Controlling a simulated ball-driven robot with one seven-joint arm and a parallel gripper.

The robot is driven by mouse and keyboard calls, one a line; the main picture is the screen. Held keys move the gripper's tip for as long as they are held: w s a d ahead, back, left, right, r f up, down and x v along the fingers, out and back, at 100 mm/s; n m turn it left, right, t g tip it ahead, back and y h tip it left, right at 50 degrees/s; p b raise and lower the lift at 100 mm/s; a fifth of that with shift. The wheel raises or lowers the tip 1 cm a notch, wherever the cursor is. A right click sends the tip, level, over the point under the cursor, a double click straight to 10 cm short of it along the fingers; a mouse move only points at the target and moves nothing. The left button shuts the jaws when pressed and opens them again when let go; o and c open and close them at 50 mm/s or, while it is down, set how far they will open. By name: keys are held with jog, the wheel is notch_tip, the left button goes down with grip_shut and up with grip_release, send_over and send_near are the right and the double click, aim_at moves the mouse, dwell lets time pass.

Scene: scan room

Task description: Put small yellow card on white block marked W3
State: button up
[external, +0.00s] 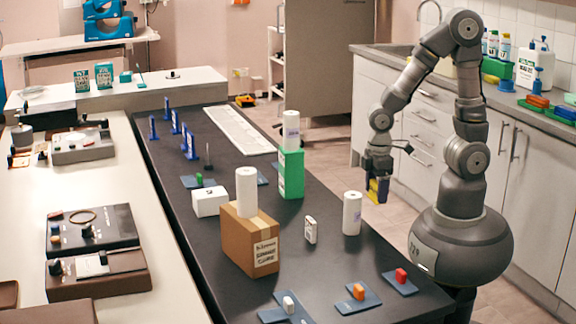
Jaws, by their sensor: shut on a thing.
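A small yellow card (374,186) is in my gripper (378,178), which is shut on it and points down. The gripper is beyond the right long edge of the dark table, over the floor. A white block (209,202) lies on the table left of the green box. A thin upright white block (310,230) stands near the middle, with dark marks on its face. I cannot read W3 on either one.
The dark table (215,267) also holds a cardboard box (250,240) with a white roll on top, a green box (290,174) with another roll, and a separate white roll (352,213). Blue pads with small coloured pieces lie at the near end. A counter stands behind my arm.

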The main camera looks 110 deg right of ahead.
jog(key=shift+w+d+r+p, duration=0.1)
jog(key=shift+w+r+p, duration=0.15)
jog(key=shift+p, duration=0.05)
jog(key=w+d+r+p, duration=0.4)
jog(key=w+r+p, duration=0.1)
jog(key=w, duration=0.3)
jog(key=n+p, duration=0.1)
jog(key=p, duration=0.7)
send_over(220, 191)
jog(key=shift+s+f, duration=0.45)
jog(key=shift+f, duration=0.05)
jog(key=shift+w+d+r, duration=0.1)
jog(key=shift+w+d, duration=0.05)
jog(key=shift+w, duration=0.25)
jog(key=shift+f+b, duration=0.85)
jog(key=shift+f, duration=0.9)
